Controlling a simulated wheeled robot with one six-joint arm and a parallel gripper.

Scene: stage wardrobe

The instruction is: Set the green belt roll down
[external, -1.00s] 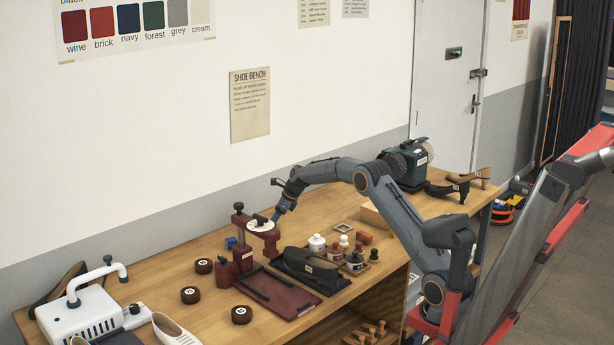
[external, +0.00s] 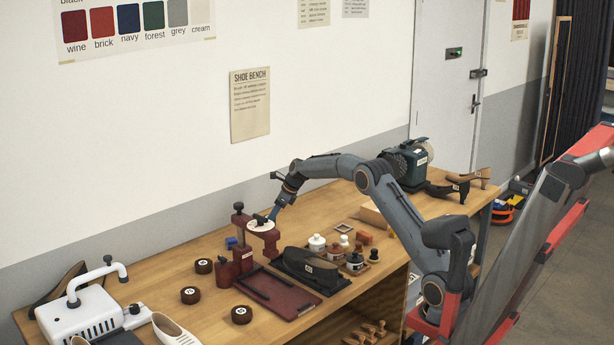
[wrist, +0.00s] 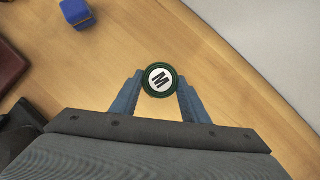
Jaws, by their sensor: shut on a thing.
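The green belt roll (wrist: 148,90) is a small round dark-green roll with a white top marked M, seen in the wrist view. My gripper (wrist: 160,82) is shut on it, with one blue finger on each side. Whether the roll touches the bench is not clear.
A blue block (wrist: 76,13) lies at the upper left in the wrist view. Bare bench top (wrist: 235,95) surrounds the roll, with the pale wall beyond.

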